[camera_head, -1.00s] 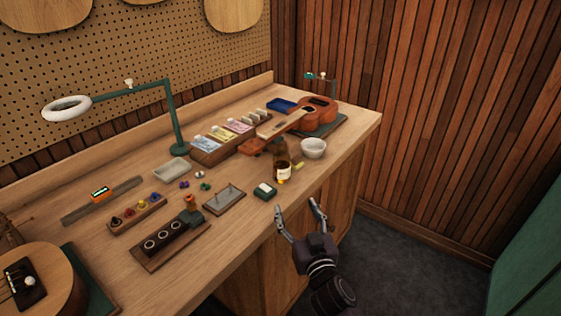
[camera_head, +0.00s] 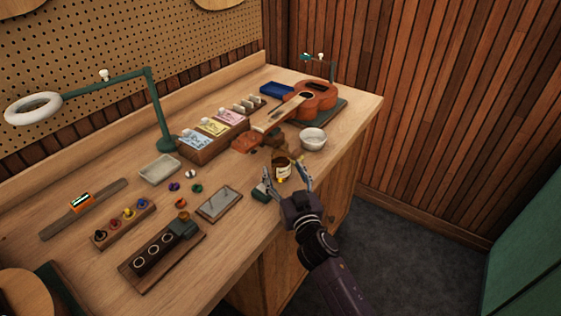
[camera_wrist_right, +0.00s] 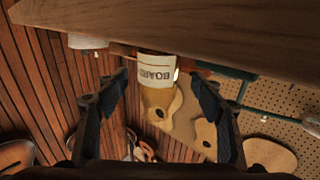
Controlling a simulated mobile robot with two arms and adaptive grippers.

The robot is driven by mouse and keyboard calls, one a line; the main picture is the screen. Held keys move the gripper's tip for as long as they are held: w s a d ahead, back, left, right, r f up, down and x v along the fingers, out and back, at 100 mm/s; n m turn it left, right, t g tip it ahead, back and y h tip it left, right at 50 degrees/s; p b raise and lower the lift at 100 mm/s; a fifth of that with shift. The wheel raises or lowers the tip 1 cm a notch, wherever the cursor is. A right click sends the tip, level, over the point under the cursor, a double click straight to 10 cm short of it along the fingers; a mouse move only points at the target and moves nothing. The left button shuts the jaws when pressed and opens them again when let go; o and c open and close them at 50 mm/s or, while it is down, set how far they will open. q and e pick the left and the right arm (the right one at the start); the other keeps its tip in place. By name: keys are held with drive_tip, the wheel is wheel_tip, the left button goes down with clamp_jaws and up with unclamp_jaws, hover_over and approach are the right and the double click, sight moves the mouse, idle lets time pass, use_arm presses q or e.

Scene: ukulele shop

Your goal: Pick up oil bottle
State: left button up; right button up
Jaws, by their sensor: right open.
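The oil bottle (camera_head: 282,170), amber glass with a pale label, stands on the workbench near its front edge. In the right wrist view the bottle (camera_wrist_right: 156,70) appears upside down, with part of the word "BOARD" readable on its label. My right gripper (camera_head: 286,177) is open at the bench's front edge, with one finger on each side of the bottle. In the right wrist view the fingers (camera_wrist_right: 157,85) flank the bottle with visible gaps. I see no grip on it. My left gripper is not in view.
A white bowl (camera_head: 313,139) stands right of the bottle, and a ukulele (camera_head: 312,97) lies behind it. A small dark green block (camera_head: 261,192) sits close by the left finger. A tray (camera_head: 219,204) and a box of colored packets (camera_head: 213,145) are to the left.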

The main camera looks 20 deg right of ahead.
sight(284, 170)
drive_tip(key=w, duration=0.3)
drive_tip(key=shift+w+d+f, duration=0.1)
drive_tip(key=shift+w+d, duration=0.05)
drive_tip(key=shift+w, duration=0.3)
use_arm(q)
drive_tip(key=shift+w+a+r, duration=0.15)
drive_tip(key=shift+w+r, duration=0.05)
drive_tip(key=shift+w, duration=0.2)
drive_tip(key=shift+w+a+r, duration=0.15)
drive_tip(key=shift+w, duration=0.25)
use_arm(e)
drive_tip(key=c, duration=1.4)
